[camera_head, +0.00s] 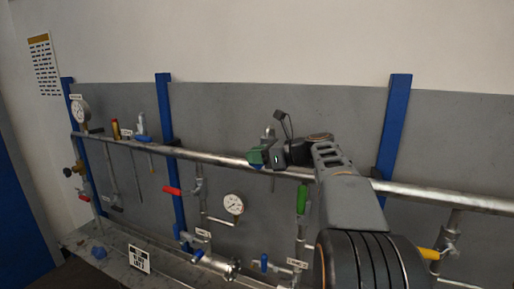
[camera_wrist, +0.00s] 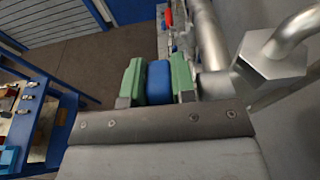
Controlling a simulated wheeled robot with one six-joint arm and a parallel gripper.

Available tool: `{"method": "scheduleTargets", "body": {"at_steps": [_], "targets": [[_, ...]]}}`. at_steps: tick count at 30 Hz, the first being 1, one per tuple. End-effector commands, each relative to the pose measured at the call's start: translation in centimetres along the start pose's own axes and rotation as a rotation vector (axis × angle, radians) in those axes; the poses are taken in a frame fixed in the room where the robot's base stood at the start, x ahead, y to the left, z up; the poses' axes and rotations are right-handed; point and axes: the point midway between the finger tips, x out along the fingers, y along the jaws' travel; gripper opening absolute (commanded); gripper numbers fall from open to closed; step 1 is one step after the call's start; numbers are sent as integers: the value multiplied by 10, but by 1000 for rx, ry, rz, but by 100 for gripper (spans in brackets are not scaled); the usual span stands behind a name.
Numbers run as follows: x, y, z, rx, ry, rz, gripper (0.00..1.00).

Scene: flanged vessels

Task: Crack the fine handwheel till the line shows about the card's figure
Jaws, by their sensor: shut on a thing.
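My gripper (camera_head: 268,156) is at the long horizontal pipe, right of the picture's middle in the head view. In the wrist view its green fingertips (camera_wrist: 157,82) stand on both sides of a blue handle (camera_wrist: 158,80) and are shut on it. I cannot tell from this part alone whether it is the fine handwheel. A round white gauge (camera_head: 233,204) hangs below the pipe; its needle is too small to read. Another gauge (camera_head: 80,111) stands at the far left. A small white card (camera_head: 139,259) with dark print stands at the lower left; its figure is unreadable.
The long pipe (camera_head: 220,159) runs across blue posts (camera_head: 394,125) before a grey panel. Red (camera_head: 172,191), green (camera_head: 302,199) and yellow (camera_head: 429,254) handles sit on branches below it. In the wrist view a metal hex fitting (camera_wrist: 270,60) is close on the right.

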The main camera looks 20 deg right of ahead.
Motion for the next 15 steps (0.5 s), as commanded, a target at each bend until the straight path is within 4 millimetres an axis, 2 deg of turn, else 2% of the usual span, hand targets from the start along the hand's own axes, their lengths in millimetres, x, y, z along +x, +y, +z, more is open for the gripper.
{"method": "scheduleTargets", "body": {"at_steps": [1,15], "targets": [[0,0,5,-3,44,0,1],[7,-1,-1,-4,489,-1,1]]}}
